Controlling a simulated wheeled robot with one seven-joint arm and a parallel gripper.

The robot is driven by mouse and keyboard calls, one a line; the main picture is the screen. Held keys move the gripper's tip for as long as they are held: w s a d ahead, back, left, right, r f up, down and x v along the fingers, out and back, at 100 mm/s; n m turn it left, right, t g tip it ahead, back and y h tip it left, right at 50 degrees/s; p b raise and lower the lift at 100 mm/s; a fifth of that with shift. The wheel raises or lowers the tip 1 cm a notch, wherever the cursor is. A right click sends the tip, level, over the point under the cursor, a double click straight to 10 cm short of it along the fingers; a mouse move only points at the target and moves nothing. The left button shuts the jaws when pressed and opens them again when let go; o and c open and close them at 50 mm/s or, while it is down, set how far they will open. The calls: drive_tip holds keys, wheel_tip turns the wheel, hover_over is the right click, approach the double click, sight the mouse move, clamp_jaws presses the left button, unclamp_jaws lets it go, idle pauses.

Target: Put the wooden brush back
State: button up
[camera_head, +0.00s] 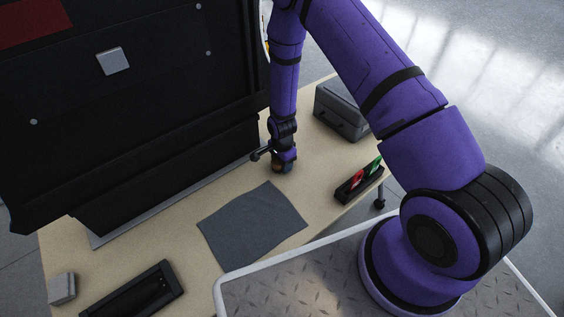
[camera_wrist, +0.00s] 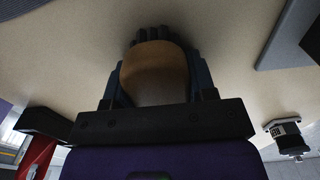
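The wooden brush (camera_wrist: 155,72) shows in the wrist view as a rounded brown block with dark tufts at its far end. My gripper (camera_wrist: 158,48) has a dark finger on each side of it, closed against its sides. In the head view my gripper (camera_head: 283,167) points down low over the middle of the beige table, beyond the grey cloth. Only a small brownish patch of the brush shows there. I cannot tell whether the brush touches the table.
A grey cloth (camera_head: 235,242) lies on the table (camera_head: 185,212). A black tray (camera_head: 173,280) and a small grey block (camera_head: 62,289) are front left. A holder (camera_head: 347,194) with red and green items and a grey box (camera_head: 340,122) are right. A large black panel (camera_head: 130,120) rises behind left.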

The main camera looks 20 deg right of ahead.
drive_tip(key=o, duration=0.4)
drive_tip(key=s+d+r+n+t, duration=0.1)
drive_tip(key=s+r+n, duration=0.1)
drive_tip(key=r, duration=1.2)
drive_tip(key=s+d+r+n+t, duration=0.1)
drive_tip(key=s+r+n, duration=0.1)
drive_tip(key=r, duration=1.2)
drive_tip(key=s+d+r+n+t, duration=0.1)
drive_tip(key=s+r+n, duration=0.15)
drive_tip(key=r, duration=1.15)
drive_tip(key=s+d+r+n, duration=0.1)
drive_tip(key=s+r+n, duration=0.1)
drive_tip(key=s+r, duration=0.3)
drive_tip(key=s+d+r+n+t, duration=0.1)
drive_tip(key=s+r+n, duration=0.2)
drive_tip(key=s, duration=0.7)
drive_tip(key=s+d+r+n+t, duration=0.1)
drive_tip(key=s+r+n, duration=0.2)
drive_tip(key=s+r, duration=0.4)
drive_tip(key=shift+s+d+r, duration=0.1)
drive_tip(key=shift+s+d, duration=0.3)
drive_tip(key=shift+s, duration=0.05)
